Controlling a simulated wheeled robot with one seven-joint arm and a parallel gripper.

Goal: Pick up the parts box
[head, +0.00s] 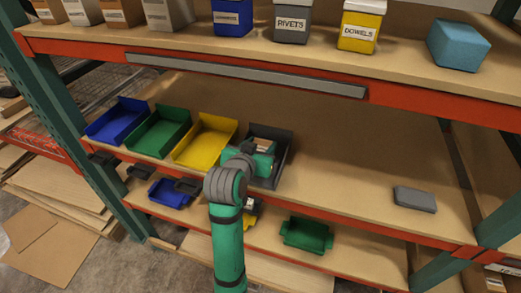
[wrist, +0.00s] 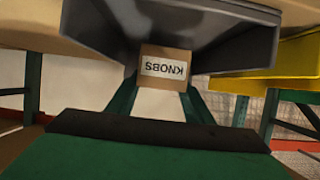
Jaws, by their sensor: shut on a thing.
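A small brown cardboard box with a white KNOBS label (wrist: 163,68) is between the fingers of my gripper (wrist: 160,88) in the wrist view, where its lettering is upside down. In the head view, my green and grey gripper (head: 258,160) is at the dark grey bin (head: 283,150) on the middle shelf, and a small part of the brown box (head: 264,144) shows there. The gripper is shut on the box. The dark bin (wrist: 235,50) is close around or behind the box; whether they touch I cannot tell. My arm hides part of the bin's front.
Yellow (head: 207,140), green (head: 158,131) and blue (head: 117,121) bins stand left of the dark bin. The upper shelf (head: 240,60) holds labelled boxes above. A grey box (head: 415,199) lies to the right, with bare shelf between. A green bin (head: 307,235) sits below.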

